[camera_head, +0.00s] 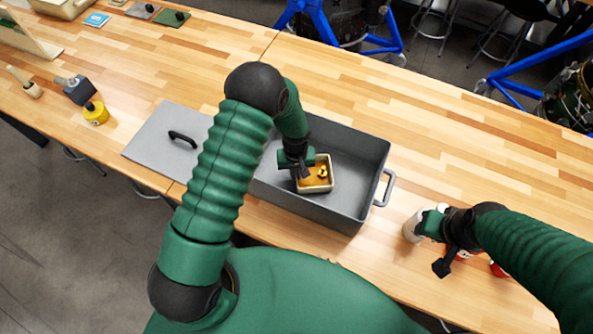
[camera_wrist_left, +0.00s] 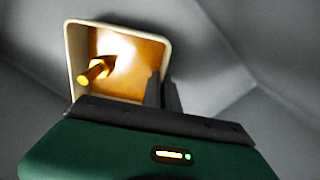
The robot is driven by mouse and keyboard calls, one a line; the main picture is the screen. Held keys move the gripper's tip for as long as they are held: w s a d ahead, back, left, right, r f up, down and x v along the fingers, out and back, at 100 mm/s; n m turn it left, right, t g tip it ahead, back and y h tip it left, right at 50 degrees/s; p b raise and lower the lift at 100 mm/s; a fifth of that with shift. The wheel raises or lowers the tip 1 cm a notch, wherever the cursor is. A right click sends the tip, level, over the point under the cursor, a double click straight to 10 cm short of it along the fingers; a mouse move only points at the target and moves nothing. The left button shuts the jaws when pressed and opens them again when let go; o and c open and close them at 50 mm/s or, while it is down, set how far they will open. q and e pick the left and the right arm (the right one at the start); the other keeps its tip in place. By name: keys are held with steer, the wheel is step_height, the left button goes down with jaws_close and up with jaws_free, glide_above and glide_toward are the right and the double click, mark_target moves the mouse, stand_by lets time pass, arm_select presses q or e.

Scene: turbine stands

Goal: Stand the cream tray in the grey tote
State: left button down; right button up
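The grey tote (camera_head: 350,209) stands open on the wooden table in front of me. The small cream tray (camera_head: 330,184) is inside the tote's walls in the head view, with an orange-brown inside and a shiny gold piece (camera_head: 322,173) in it. My left gripper (camera_head: 303,173) reaches down into the tote at the tray's left side. In the left wrist view its two close fingers (camera_wrist_left: 163,92) straddle one wall of the tray (camera_wrist_left: 118,24) and look shut on it. Whether the tray touches the tote floor is unclear. My right gripper (camera_head: 437,246) is by a white cylinder; its fingers are unclear.
A grey lid (camera_head: 155,143) with a black handle lies left of the tote. The white cylinder (camera_head: 412,228) and red things (camera_head: 497,269) are at the right. A yellow pot (camera_head: 96,114) and a dark block (camera_head: 78,90) stand far left. The table behind the tote is clear.

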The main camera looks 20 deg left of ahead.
arm_select(q)
steer(key=shift+a, duration=0.1)
steer(key=shift+f, duration=0.2)
steer(key=c, duration=1.6)
jaws_free()
steer(key=shift+o, duration=1)
steer(key=shift+r, duration=0.1)
steer(key=shift+r+p, duration=2.35)
steer(key=shift+r, duration=1.1)
